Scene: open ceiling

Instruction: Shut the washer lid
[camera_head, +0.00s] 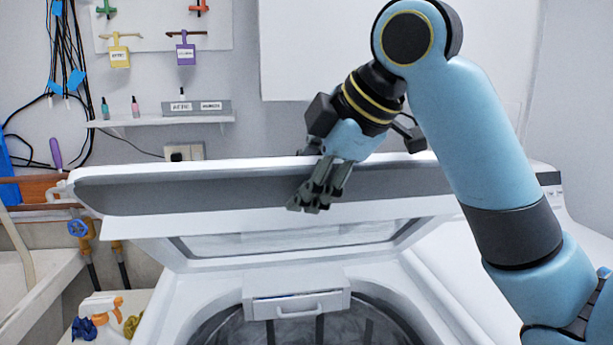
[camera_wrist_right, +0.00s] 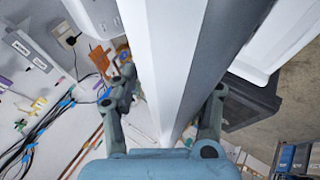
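The washer lid (camera_head: 160,190) stands partly open above the white washer (camera_head: 170,305), tilted, with the drum opening showing below it. My right gripper (camera_head: 315,195) is at the middle of the lid, its fingers pointing down and left in front of the lid's grey face. In the right wrist view the gripper's fingers (camera_wrist_right: 165,100) are spread apart, one on each side of the white and grey lid (camera_wrist_right: 175,50). Whether they touch the lid is unclear. My left gripper is not in view.
A sink (camera_head: 40,290) and a spray bottle (camera_head: 103,306) are to the left of the washer. A narrow shelf (camera_head: 160,121) with small bottles is on the wall behind. Another white machine (camera_head: 470,255) stands at right.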

